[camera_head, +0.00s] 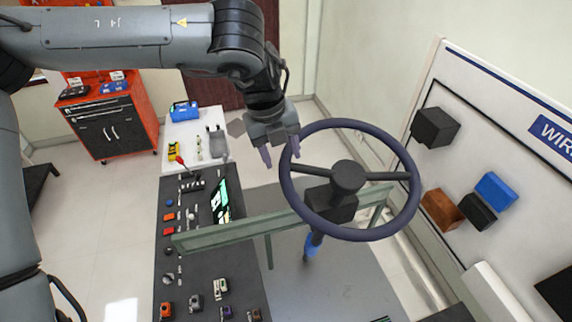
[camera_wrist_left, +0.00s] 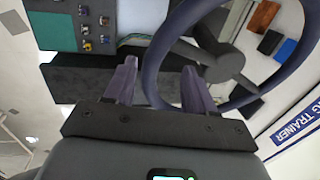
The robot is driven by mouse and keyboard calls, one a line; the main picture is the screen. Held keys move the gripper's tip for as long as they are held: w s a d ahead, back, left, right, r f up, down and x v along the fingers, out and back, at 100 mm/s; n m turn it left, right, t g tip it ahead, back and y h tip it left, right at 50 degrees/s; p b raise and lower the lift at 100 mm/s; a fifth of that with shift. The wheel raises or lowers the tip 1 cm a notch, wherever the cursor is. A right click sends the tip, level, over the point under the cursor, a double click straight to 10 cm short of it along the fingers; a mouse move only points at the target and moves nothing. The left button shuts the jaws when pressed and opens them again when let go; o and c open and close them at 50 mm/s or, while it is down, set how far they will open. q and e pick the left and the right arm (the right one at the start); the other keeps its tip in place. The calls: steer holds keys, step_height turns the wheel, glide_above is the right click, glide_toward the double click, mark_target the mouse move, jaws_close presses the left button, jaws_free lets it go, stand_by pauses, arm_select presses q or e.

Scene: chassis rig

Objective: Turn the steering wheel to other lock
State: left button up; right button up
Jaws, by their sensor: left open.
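The steering wheel (camera_head: 412,205) is dark, with a round hub (camera_head: 348,176) and spokes to the left and right. My left gripper (camera_head: 281,155) is open at the wheel's upper left rim. One finger is outside the rim and the other overlaps it in the head view. In the left wrist view the rim (camera_wrist_left: 152,65) runs between the two spread fingers (camera_wrist_left: 158,85). I cannot tell how deep the rim sits between them. My right gripper is not in view.
A green-grey crossbar (camera_head: 235,228) runs below the wheel. A dark panel (camera_head: 180,260) with switches and connectors lies to the left. A white wall board with blocks, including a blue block (camera_head: 496,191), stands to the right. A red tool cabinet (camera_head: 108,120) stands at the back left.

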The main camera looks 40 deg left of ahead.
mark_target(286, 169)
arm_select(q)
steer(key=shift+w+d+f+p, duration=0.1)
steer(key=shift+w+f+p, duration=0.1)
steer(key=shift+f, duration=0.7)
steer(key=shift+w+d+f+p, duration=0.15)
steer(key=shift+f+p, duration=0.1)
steer(key=shift+f, duration=0.65)
steer(key=shift+w+d+f+p, duration=0.1)
steer(key=shift+w+f+p, duration=0.1)
steer(key=shift+f, duration=0.7)
steer(key=shift+c, duration=0.5)
jaws_close()
steer(key=shift+a, duration=0.1)
